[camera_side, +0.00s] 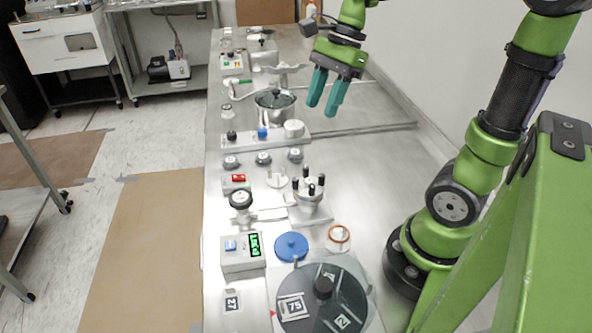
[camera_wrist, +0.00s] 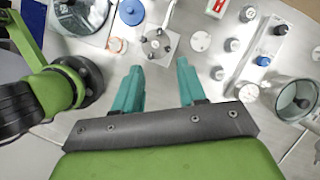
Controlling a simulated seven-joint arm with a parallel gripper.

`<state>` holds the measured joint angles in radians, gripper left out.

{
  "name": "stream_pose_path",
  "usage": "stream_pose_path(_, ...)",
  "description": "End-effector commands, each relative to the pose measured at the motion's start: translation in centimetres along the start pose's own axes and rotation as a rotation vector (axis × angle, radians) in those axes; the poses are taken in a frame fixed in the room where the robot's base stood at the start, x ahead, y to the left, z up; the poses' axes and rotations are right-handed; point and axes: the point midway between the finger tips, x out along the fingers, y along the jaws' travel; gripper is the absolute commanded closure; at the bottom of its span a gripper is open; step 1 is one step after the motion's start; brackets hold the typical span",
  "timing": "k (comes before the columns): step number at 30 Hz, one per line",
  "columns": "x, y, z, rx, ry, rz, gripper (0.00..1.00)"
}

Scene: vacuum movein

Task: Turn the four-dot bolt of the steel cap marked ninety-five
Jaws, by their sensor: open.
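My gripper (camera_side: 321,108) is open and empty, high above the bench in the side view. Its two teal fingers are spread apart in the wrist view (camera_wrist: 158,72). A steel fixture with several black-topped posts (camera_side: 308,191) stands mid-bench on a square plate. In the wrist view this fixture (camera_wrist: 156,44) is beyond the fingertips, apart from them. I cannot read a ninety-five on it or on any other part. Dot marks on bolts are too small to tell.
A dark disc (camera_side: 322,307) with number labels lies at the near end. A blue round lid (camera_side: 291,246), an orange-rimmed jar (camera_side: 338,238) and a green-display box (camera_side: 242,254) are near it. The bench's right middle is mostly clear.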

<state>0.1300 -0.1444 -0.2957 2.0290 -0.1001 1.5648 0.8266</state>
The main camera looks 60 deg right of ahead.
Motion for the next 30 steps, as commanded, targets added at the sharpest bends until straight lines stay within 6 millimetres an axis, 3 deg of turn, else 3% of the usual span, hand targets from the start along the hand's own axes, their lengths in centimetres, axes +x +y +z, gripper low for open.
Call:
stream_pose_path(8, 1.8, 0.0, 0.1, 0.069, 0.000, 0.006, 0.59)
stream_pose_path(24, 13.2, 0.1, 0.1, 0.067, 0.001, 0.008, 0.59)
stream_pose_path(30, 15.9, 0.1, 0.1, 0.066, 0.001, 0.005, 0.59)
